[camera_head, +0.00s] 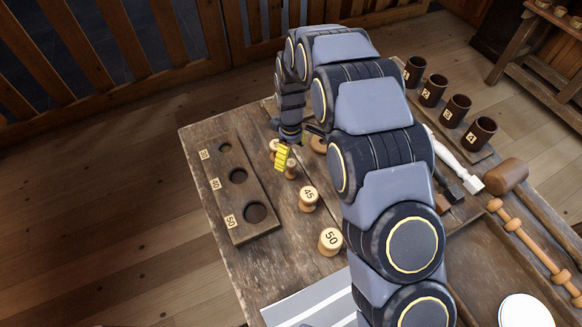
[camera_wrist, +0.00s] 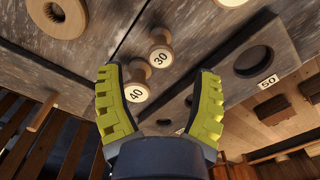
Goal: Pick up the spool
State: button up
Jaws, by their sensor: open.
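My gripper (camera_wrist: 160,80) is open and empty, its yellow fingers spread over the table; in the head view the gripper (camera_head: 281,157) is low beside two small spools. In the wrist view the spool marked 40 (camera_wrist: 136,93) stands between the fingers, close to the left one. The spool marked 30 (camera_wrist: 160,56) stands just past the fingertips. In the head view, spools marked 45 (camera_head: 308,195) and 50 (camera_head: 330,240) stand upright nearer the camera. The small spool beside the fingers (camera_head: 292,169) shows, but its number is unreadable.
A board (camera_head: 257,226) with three round holes labelled 30, 40 and 50 lies left of the spools. Dark cups (camera_head: 456,110) stand in a row at the back right. A mallet (camera_head: 505,176) and other tools lie at right. My arm hides the table's middle.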

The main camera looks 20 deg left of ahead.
aim_at(291, 163)
notch_tip(291, 163, down, 5)
jog(key=shift+r, duration=0.15)
jog(key=shift+c, duration=0.3)
jog(key=c, duration=0.9)
jog(key=shift+r, duration=0.15)
